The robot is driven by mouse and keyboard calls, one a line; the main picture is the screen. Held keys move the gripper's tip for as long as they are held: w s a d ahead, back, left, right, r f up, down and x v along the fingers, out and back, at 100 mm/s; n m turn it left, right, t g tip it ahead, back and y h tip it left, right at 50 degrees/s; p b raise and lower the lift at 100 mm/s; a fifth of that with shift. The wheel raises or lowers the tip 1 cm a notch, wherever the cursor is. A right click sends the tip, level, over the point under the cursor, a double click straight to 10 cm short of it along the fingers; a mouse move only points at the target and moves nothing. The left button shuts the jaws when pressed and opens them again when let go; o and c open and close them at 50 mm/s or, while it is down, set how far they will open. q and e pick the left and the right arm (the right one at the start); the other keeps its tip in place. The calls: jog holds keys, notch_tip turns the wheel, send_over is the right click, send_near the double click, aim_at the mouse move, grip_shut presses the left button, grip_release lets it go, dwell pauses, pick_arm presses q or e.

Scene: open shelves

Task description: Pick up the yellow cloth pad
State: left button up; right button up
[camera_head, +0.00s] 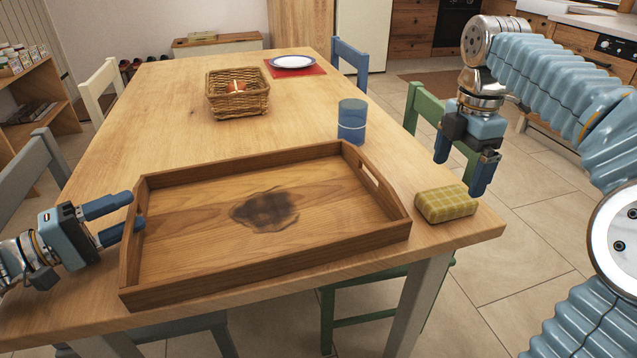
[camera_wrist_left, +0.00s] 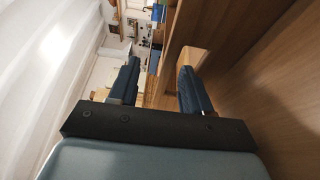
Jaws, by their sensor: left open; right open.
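The yellow cloth pad (camera_head: 446,204) lies on the front right corner of the wooden table, just right of the tray. It has a woven grid pattern. My right gripper (camera_head: 458,172) is open and empty, above and near the pad, with its fingers pointing down. My left gripper (camera_head: 138,210) is open at the left side of the tray, its fingers reaching toward the tray's left wall. In the left wrist view my left gripper (camera_wrist_left: 160,88) shows its two fingers apart, with wood beside the right finger. I cannot tell whether the fingers touch the wall.
A wooden tray (camera_head: 285,258) with a dark stain inside fills the table's front. A blue cup (camera_head: 352,121) stands behind its right back corner. A wicker basket (camera_head: 238,103) and a plate (camera_head: 294,62) on a red mat are farther back. Chairs surround the table (camera_head: 180,117).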

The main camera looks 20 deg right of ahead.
aim_at(449, 197)
jog(key=f, duration=0.5)
jog(key=shift+s+a+f, duration=0.2)
jog(key=shift+a+f, duration=0.1)
jog(key=shift+c, duration=0.3)
jog(key=c, duration=1.1)
notch_tip(449, 197, up, 10)
jog(key=shift+r, duration=0.1)
